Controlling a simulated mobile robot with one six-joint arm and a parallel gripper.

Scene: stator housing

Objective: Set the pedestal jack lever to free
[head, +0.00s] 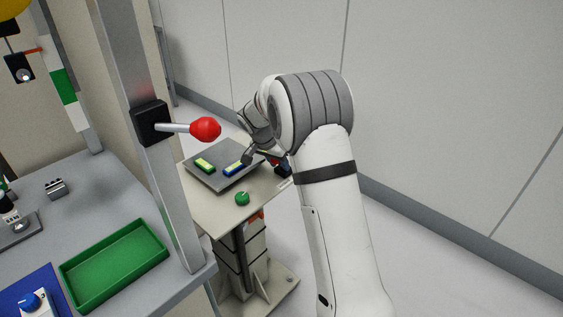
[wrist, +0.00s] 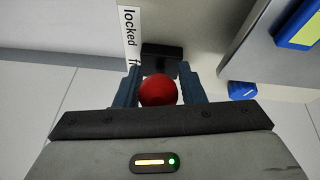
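The pedestal (head: 248,262) stands beyond the workbench with a cream top. In the wrist view a red ball knob (wrist: 158,91) sits in front of a black block (wrist: 163,50), beside a white label (wrist: 130,30) reading "locked" and the start of a word in "f". In the head view my gripper (head: 274,160) is at the right edge of the pedestal top. The lever's shaft is hidden, and I cannot tell its setting.
A grey plate (head: 222,171) with green and blue blocks lies on the pedestal top, near a green knob (head: 242,199). Another red-ball lever (head: 206,129) juts from a metal post at the bench. A green tray (head: 113,262) lies on the bench. Floor right of my arm is clear.

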